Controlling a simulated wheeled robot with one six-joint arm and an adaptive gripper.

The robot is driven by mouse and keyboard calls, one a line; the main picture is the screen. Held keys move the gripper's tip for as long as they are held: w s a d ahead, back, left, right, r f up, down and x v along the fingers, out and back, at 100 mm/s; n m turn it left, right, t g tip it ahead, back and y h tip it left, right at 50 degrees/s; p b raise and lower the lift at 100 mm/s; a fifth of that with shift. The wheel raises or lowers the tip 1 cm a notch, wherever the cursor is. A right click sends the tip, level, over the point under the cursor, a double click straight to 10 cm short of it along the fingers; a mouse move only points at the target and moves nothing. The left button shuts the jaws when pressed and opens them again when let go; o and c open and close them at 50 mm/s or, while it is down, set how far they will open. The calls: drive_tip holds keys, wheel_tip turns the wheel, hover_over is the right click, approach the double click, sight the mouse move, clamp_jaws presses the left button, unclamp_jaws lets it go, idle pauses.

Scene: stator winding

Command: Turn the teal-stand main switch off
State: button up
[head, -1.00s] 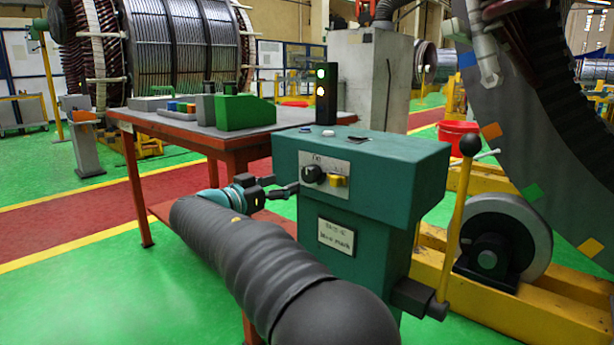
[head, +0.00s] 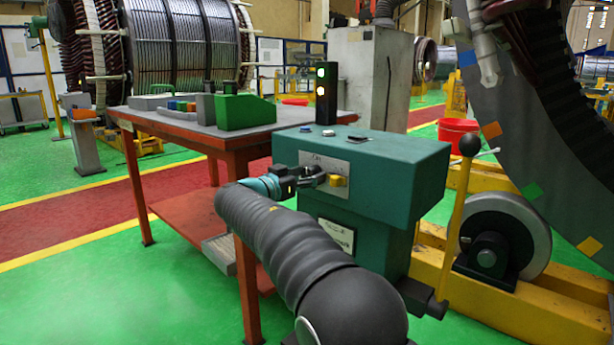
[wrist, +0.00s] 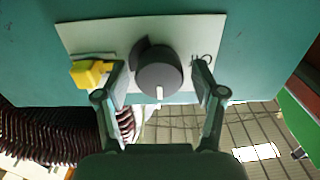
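The teal stand (head: 360,165) has a pale switch plate (wrist: 125,35) on its front. A round dark knob (wrist: 160,72) sits on the plate, with a white pointer mark toward the bottom of the wrist view. My gripper (wrist: 159,80) is open, with one finger on each side of the knob and visible gaps between. The left finger in the wrist view is close beside the yellow switch (wrist: 90,73); I cannot tell whether they touch.
A dark signal light (head: 326,92) with lit lamps stands on the stand's top. A red-framed table (head: 180,127) with a green block (head: 245,112) is behind left. A yellow lever (head: 455,225) and a roller wheel (head: 510,240) are at the right.

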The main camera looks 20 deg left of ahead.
drive_tip(key=c, duration=0.9)
drive_tip(key=shift+n, duration=0.3)
drive_tip(key=n, duration=0.3)
drive_tip(key=shift+n+b, duration=0.4)
drive_tip(key=n, duration=0.4)
drive_tip(key=shift+a+r+p, duration=0.1)
drive_tip(key=shift+p, duration=0.3)
drive_tip(key=n+p, duration=0.2)
drive_tip(key=n, duration=0.3)
drive_tip(key=shift+n, duration=0.4)
drive_tip(key=shift+n+p, duration=1.15)
drive_tip(key=shift+n, duration=0.65)
